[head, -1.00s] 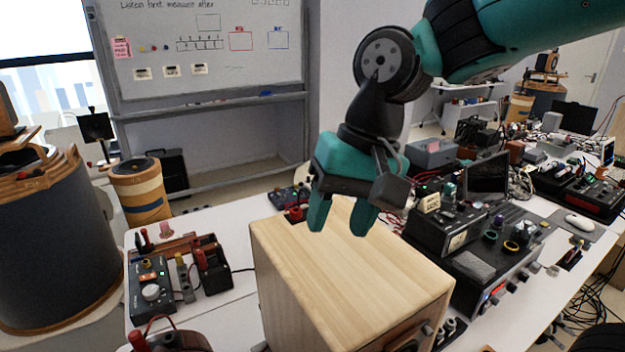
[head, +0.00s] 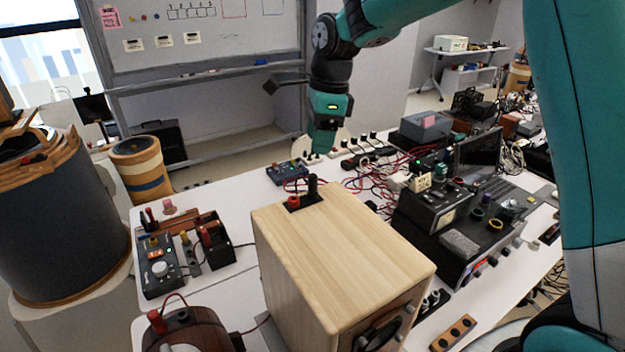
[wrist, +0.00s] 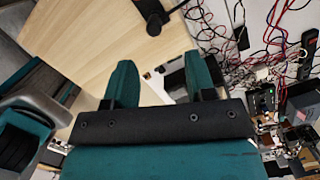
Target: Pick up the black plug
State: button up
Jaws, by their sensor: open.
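A wooden speaker box (head: 335,245) stands on the white table. A black plug (head: 312,187) stands upright at its back edge, beside a red plug (head: 293,202) on a dark plate. My gripper (head: 319,152) points down above and behind the black plug, apart from it; its fingers overlap in the head view. In the wrist view my gripper (wrist: 160,68) has its two teal fingers spread with nothing between them. The pale wood of the box (wrist: 95,35) fills the upper left there. A dark round part (wrist: 154,22) lies at its edge; I cannot tell if it is the plug.
A small control box (head: 157,265) and wooden holders stand left of the speaker. Black instruments (head: 455,235) stand close on its right. Tangled red and black cables (head: 375,170) lie behind it. A blue-grey box (head: 288,172) sits behind the plugs.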

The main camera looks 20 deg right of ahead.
aim_at(314, 175)
jog(key=f, duration=0.3)
jog(key=f+p, duration=0.1)
jog(key=shift+a+f, duration=0.3)
jog(key=shift+a, duration=0.1)
jog(key=shift+s+a+f+p, duration=0.15)
jog(key=shift+f+p, duration=0.35)
jog(key=shift+f, duration=0.35)
jog(key=shift+s+a+f+p, duration=0.15)
jog(key=shift+f+p, duration=0.35)
jog(key=shift+f, duration=0.4)
jog(key=shift+a+f+p, duration=0.15)
jog(key=shift+f+p, duration=0.35)
jog(key=shift+f, duration=0.35)
grip_shut()
